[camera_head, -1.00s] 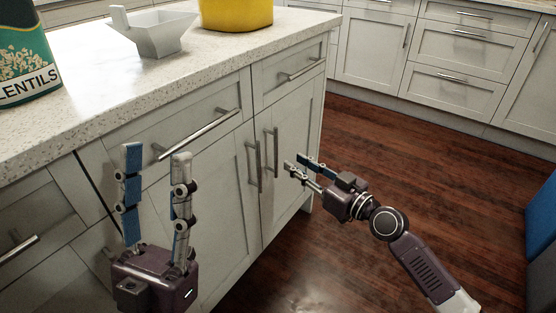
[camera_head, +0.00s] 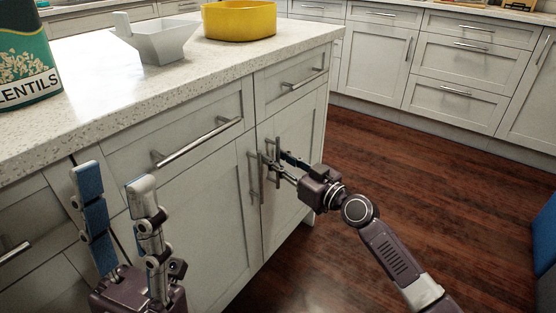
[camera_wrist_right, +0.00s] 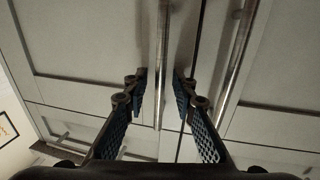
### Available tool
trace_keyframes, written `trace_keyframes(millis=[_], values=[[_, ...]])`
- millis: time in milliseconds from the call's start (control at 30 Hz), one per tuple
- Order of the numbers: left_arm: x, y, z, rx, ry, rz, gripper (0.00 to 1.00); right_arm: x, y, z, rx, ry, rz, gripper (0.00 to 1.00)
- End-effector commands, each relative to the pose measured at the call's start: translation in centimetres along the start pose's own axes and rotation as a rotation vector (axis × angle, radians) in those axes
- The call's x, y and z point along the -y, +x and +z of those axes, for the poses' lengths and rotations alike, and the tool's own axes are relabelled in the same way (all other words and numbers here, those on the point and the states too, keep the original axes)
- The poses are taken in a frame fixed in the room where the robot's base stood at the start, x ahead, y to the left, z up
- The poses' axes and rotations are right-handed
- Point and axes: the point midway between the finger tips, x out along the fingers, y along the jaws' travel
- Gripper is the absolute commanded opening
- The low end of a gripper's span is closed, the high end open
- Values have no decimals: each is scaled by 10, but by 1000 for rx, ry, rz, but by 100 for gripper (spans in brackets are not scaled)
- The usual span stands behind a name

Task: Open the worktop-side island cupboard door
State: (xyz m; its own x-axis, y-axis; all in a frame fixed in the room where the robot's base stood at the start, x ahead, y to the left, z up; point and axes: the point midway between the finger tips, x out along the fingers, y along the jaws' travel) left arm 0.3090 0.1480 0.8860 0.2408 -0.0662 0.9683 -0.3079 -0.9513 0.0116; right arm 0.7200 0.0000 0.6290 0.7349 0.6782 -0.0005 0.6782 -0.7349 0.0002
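The island cupboard has two shut grey-white doors side by side under its drawers, a left door (camera_head: 215,200) and a right door (camera_head: 290,205). Each has a vertical bar handle near the middle gap. My right gripper (camera_head: 274,160) is at the right door's handle (camera_head: 277,146), partly hiding it. In the right wrist view my right gripper (camera_wrist_right: 160,88) is open, with a finger on either side of this handle (camera_wrist_right: 163,50). The left door's handle (camera_head: 253,177) is outside the fingers and also shows there (camera_wrist_right: 238,60). My left gripper (camera_head: 115,182) is open and empty before the island.
The speckled worktop (camera_head: 90,95) holds a lentils pack (camera_head: 25,65), a grey-white scoop-like container (camera_head: 158,42) and a yellow pot (camera_head: 240,20). Drawers with bar handles (camera_head: 198,142) sit above the doors.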

Motion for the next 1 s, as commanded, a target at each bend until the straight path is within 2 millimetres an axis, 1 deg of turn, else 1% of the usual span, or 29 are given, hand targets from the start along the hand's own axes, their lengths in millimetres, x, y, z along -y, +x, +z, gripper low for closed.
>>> trace_keyframes(millis=[67, 200, 300, 767, 867, 933, 1000], values=[[0, 0, 0, 0, 0, 0, 40, 0, 0, 0, 0, 0, 0, 25], [0, 0, 0, 1, 0, 0, 40, 0, 0, 0, 0, 0, 0, 9], [0, 0, 0, 1, 0, 0, 40, 0, 0, 0, 0, 0, 0, 0], [0, -2, 1, 1, 0, 0, 40, -1, -1, 1, 0, 0, -1, 0], [0, -6, -2, -14, -1, 0, 40, -2, -4, 2, 0, 0, -5, 0], [0, -11, -9, -49, -2, 0, 40, -4, -7, 3, -1, -1, -9, 0], [0, -18, -8, -55, -2, 1, 40, -7, -12, 4, -1, -1, -16, 0]])
